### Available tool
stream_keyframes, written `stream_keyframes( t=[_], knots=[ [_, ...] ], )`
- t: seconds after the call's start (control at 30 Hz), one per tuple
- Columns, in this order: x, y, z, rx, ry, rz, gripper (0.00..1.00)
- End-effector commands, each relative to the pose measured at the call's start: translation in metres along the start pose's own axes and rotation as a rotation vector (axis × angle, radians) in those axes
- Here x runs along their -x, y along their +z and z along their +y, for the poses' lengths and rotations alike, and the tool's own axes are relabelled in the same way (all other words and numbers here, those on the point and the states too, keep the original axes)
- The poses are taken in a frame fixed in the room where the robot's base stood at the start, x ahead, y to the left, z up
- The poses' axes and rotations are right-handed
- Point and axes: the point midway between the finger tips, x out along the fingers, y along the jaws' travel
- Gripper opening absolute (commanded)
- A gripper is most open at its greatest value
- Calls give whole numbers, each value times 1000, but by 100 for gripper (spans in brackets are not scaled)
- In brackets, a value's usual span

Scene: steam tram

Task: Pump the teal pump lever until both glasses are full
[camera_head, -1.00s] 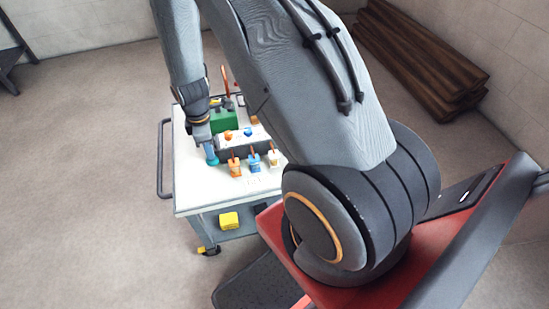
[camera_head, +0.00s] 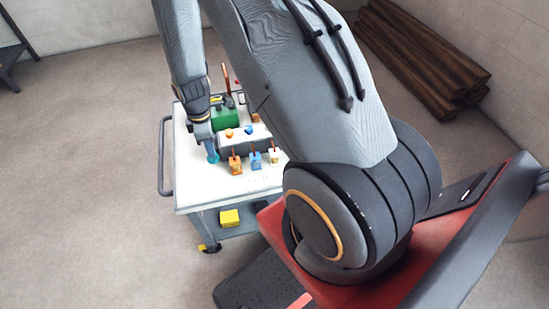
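A small teal part (camera_head: 213,157) shows at the left of the white cart top, right below the tip of my arm. It may be the teal pump lever, but most of it is hidden. My gripper (camera_head: 209,147) points down at it and seems to touch it. The fingers are too small and covered to tell whether they are open or shut. A grey-white block (camera_head: 238,141) beside it bears an orange piece (camera_head: 229,133) and a blue piece (camera_head: 249,130). I cannot tell whether these are the glasses, or any fill level.
Orange (camera_head: 235,165), blue (camera_head: 255,161) and white (camera_head: 274,157) small blocks with upright sticks stand at the cart's front. A green box (camera_head: 224,118) is behind. A cart handle (camera_head: 165,160) juts left. Timber beams (camera_head: 425,60) lie back right.

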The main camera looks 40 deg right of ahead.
Motion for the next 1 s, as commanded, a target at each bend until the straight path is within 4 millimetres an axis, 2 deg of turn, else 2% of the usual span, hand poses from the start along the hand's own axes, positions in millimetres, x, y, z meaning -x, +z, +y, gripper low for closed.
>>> stream_keyframes(
  t=[0.47,0.67,1.0],
  knots=[
    [-28,0,0,0,-1,0,0],
    [-22,0,0,0,0,0,0],
    [6,0,0,0,1,0,0]
  ],
)
